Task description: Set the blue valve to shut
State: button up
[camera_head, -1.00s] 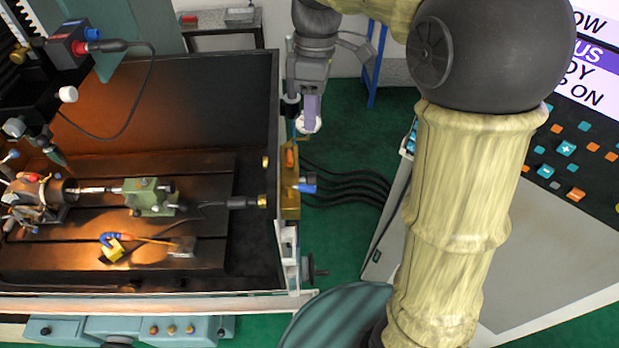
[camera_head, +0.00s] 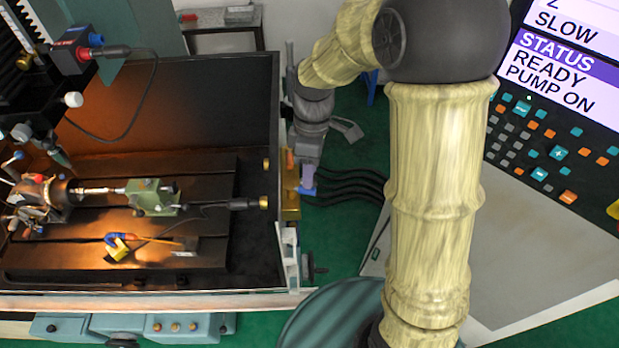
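The blue valve handle (camera_head: 306,190) is on the brass manifold (camera_head: 290,208) at the right end wall of the machine tank. Only a small part of the handle shows, just below my gripper. My gripper (camera_head: 304,176) points down over the manifold, with a purple finger close above or touching the blue handle. I cannot tell whether it touches, nor how far the fingers are apart.
Black hoses (camera_head: 345,188) run right from the manifold over the green floor. The tank (camera_head: 200,90) holds a chuck (camera_head: 38,192), a green block (camera_head: 150,196) and a small blue-and-yellow item (camera_head: 118,246). A control console (camera_head: 550,145) with a screen reading READY, PUMP ON stands at the right.

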aim_at(303, 193)
jog(key=shift+s+a+f+p, duration=0.1)
jog(key=shift+s+f+p, duration=0.1)
jog(key=shift+f, duration=0.8)
jog(key=shift+s+f+p, duration=0.1)
jog(key=shift+s+f, duration=0.05)
jog(key=shift+f, duration=0.8)
grip_shut()
